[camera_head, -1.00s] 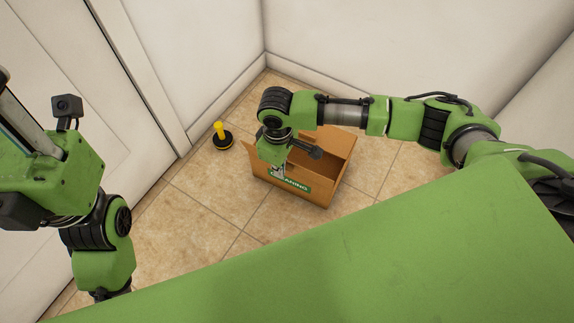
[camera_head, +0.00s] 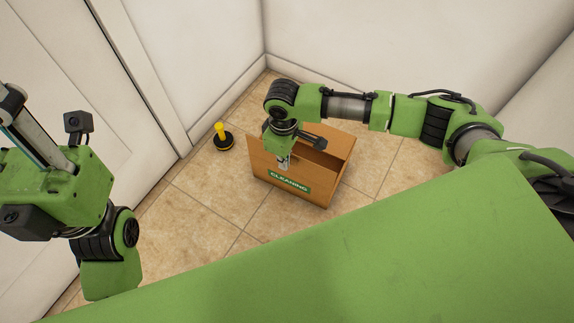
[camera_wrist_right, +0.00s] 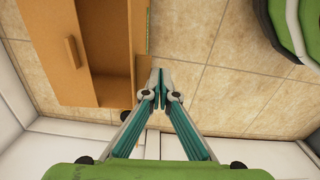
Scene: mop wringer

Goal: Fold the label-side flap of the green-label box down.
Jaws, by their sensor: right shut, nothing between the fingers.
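The cardboard box (camera_head: 318,193) with the green "CLEANING" label (camera_head: 289,181) stands on the floor, its label side facing me. Its top shows a dark opening on the right; my right arm hides part of the top. My right gripper (camera_head: 284,164) is shut and empty, pointing down at the label side's upper edge, above the label. In the right wrist view, the shut fingertips (camera_wrist_right: 158,75) are close beside the box edge (camera_wrist_right: 141,28); I cannot tell whether they touch it. The label-side flap's angle is unclear. My left gripper (camera_head: 32,135) is partly cut off at the left edge.
A yellow-handled tool with a black base (camera_head: 222,137) stands on the tiled floor left of the box. White walls and a door (camera_head: 60,60) close off the back and left.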

